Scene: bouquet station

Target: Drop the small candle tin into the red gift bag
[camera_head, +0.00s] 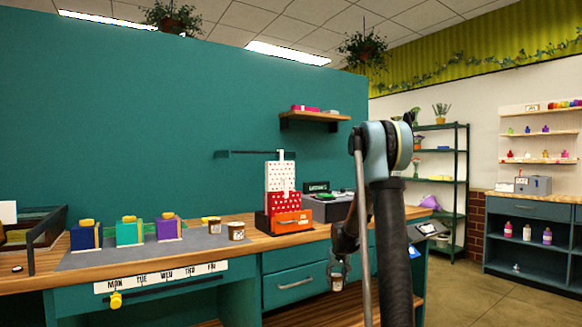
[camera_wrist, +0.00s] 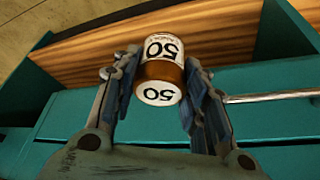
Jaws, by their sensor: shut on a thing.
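My gripper (camera_head: 338,268) hangs in front of the counter's drawers, below the counter top. In the wrist view, my gripper (camera_wrist: 158,95) is shut on the small candle tin (camera_wrist: 162,70), amber with white labels reading "50". The tin also shows small at the fingertips in the head view (camera_head: 338,284). The bag's opening cannot be made out.
Two similar tins (camera_head: 237,230) stand on the grey mat (camera_head: 120,256), beside blue, teal and purple boxes (camera_head: 168,228). A dark device (camera_head: 330,205) sits right of the bag. The counter edge and drawer handle (camera_head: 295,284) lie close to my gripper.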

